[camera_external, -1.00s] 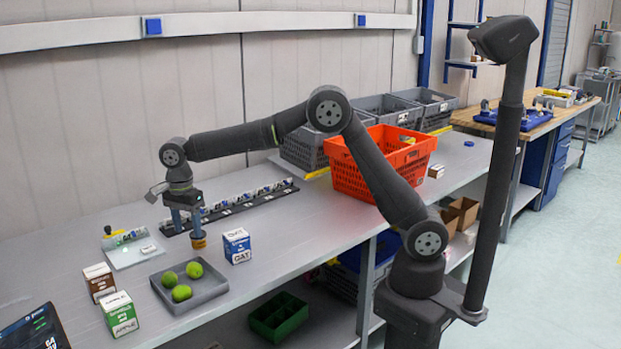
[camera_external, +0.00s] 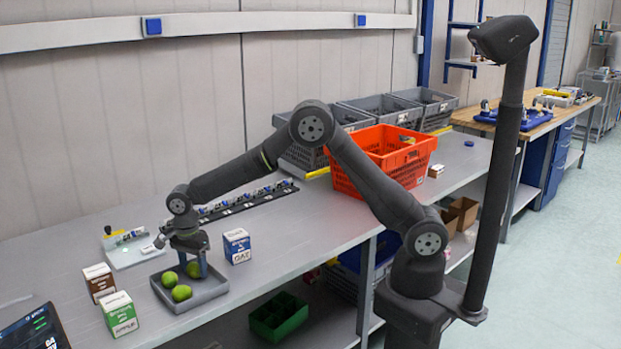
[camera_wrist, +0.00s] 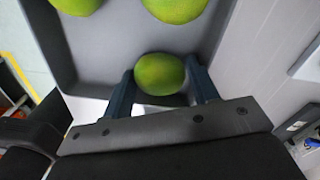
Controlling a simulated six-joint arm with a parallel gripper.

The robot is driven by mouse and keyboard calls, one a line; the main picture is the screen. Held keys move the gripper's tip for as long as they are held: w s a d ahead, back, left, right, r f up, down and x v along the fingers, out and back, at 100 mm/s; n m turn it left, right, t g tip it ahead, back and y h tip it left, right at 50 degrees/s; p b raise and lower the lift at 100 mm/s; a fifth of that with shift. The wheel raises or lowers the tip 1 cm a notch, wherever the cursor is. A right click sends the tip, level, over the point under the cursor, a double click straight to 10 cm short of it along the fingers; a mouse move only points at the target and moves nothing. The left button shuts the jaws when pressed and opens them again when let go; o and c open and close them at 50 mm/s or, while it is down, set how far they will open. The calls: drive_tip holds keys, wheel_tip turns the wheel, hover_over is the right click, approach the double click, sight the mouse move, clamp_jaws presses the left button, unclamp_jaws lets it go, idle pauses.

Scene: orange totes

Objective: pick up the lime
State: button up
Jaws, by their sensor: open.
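Three green limes sit in a shallow grey tray (camera_external: 207,293): one at the left (camera_external: 170,279), one at the front (camera_external: 181,293) and one at the back right (camera_external: 193,269). My gripper (camera_external: 192,268) is down at the back right lime, its fingers partly hiding it. In the wrist view my open gripper (camera_wrist: 161,82) has one finger on each side of a lime (camera_wrist: 159,74). I cannot tell whether the fingers touch it. The other two limes, one left (camera_wrist: 78,4) and one right (camera_wrist: 175,7), are cut by the top edge.
A blue and white box (camera_external: 237,246) stands right of the tray. A brown and white box (camera_external: 99,282) and a green and white box (camera_external: 119,314) stand left of it. An orange tote (camera_external: 348,177) stands farther right. The tray walls are close to my fingers.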

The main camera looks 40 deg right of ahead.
drive_tip(key=c, duration=0.6)
drive_tip(key=shift+r, duration=0.45)
drive_tip(key=r, duration=0.3)
drive_tip(key=shift+w+d+r, duration=0.15)
drive_tip(key=shift+d+r, duration=0.2)
drive_tip(key=shift+d, duration=0.05)
drive_tip(key=w+d+r, duration=0.1)
drive_tip(key=d+r, duration=0.1)
drive_tip(key=d, duration=0.1)
drive_tip(key=d+r, duration=0.2)
drive_tip(key=d, duration=0.2)
drive_tip(key=w+d+r, duration=0.1)
drive_tip(key=d+r, duration=0.1)
drive_tip(key=d, duration=0.1)
drive_tip(key=shift+w+d+r, duration=0.2)
drive_tip(key=shift+w+d, duration=0.1)
